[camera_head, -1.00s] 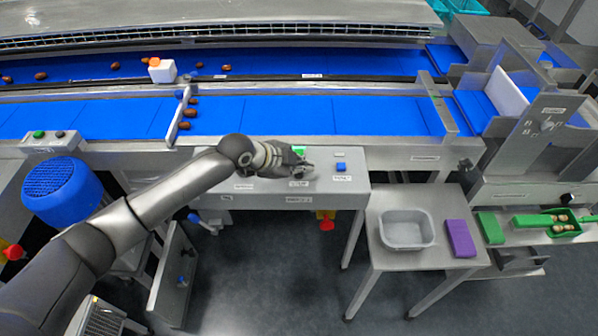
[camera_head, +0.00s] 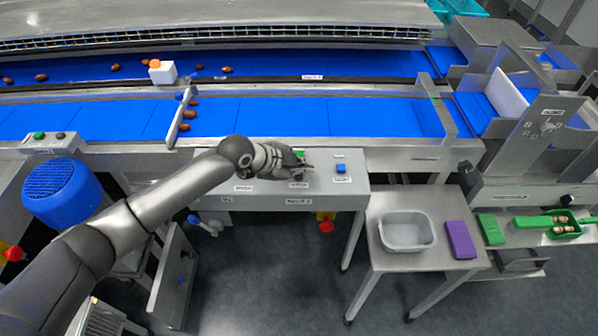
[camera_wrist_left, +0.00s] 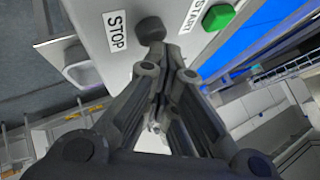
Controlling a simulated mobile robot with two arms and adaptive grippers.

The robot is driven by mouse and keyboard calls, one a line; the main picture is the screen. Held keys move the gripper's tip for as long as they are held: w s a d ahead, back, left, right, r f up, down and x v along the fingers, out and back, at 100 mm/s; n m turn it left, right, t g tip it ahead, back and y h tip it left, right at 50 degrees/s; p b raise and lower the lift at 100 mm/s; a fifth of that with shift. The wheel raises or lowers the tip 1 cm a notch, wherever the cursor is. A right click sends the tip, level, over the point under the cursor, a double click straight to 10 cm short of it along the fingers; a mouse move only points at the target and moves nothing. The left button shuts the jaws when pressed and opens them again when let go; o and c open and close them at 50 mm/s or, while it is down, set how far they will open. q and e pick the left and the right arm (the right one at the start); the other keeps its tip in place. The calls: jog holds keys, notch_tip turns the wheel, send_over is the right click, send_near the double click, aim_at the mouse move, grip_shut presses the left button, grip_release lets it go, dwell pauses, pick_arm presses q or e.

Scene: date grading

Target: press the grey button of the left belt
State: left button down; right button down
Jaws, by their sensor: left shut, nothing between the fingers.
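The grey button (camera_wrist_left: 150,28) shows in the left wrist view, a dark round knob beside a STOP label (camera_wrist_left: 116,32). The green START button (camera_wrist_left: 219,16) is to its right on the same panel. In the head view, this control panel (camera_head: 215,185) stands in front of the belts, and my left gripper (camera_head: 309,165) is over it. My gripper hides the grey button there. In the wrist view the left gripper (camera_wrist_left: 173,50) is shut and empty, its tips just below the grey button in the picture. I cannot tell whether they touch. My right gripper is not in view.
A blue button (camera_head: 341,168) sits on the panel right of my gripper. Another small button box (camera_head: 50,145) is at the far left. A grey bin (camera_head: 406,246) and a purple block (camera_head: 460,239) stand on a side table. Blue belts run behind.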

aim_at(301, 176)
pick_arm(q)
jog(key=shift+r, duration=0.55)
jog(key=shift+p, duration=0.3)
notch_tip(301, 176, up, 5)
jog(key=p, duration=0.4)
dwell(0.4)
